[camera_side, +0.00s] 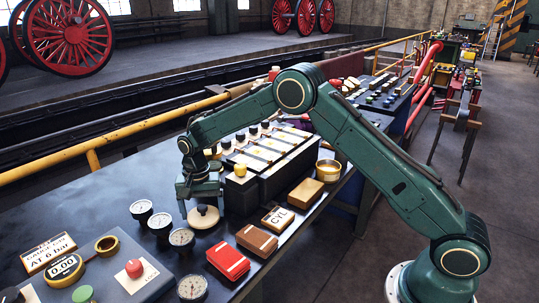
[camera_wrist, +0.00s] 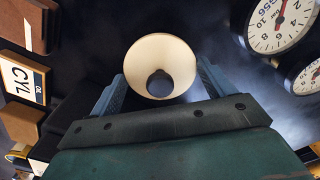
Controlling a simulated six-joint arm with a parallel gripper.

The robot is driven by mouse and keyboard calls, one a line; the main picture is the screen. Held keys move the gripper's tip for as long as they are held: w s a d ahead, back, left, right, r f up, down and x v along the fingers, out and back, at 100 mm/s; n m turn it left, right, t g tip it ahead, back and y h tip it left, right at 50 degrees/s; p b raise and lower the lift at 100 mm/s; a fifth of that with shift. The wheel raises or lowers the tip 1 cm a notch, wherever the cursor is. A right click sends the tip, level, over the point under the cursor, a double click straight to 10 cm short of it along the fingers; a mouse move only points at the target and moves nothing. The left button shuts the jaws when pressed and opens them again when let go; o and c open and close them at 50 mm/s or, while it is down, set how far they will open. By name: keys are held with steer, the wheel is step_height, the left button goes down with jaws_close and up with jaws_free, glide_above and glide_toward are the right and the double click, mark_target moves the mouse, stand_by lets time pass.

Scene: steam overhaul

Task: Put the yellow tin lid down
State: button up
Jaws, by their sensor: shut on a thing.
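A round, pale cream-yellow lid (camera_wrist: 178,52) with a dark knob sits between the two fingers of my gripper (camera_wrist: 160,88) in the wrist view. I cannot tell whether the lid touches the bench. An open, round brass-yellow tin (camera_side: 328,171) stands at the bench's right edge, apart from my gripper.
Several dial gauges (camera_side: 182,238) stand left of and in front of the lid. A red book (camera_side: 228,262), a brown book (camera_side: 257,240) and a CYL box (camera_side: 278,219) line the front edge. A dark block with pale panels (camera_side: 262,150) stands close behind. A grey panel (camera_side: 125,262) lies left.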

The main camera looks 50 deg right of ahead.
mark_target(202, 207)
steer(key=shift+f, duration=0.45)
steer(key=shift+f, duration=0.1)
steer(key=o, duration=0.9)
step_height(202, 207, up, 12)
stand_by(0.7)
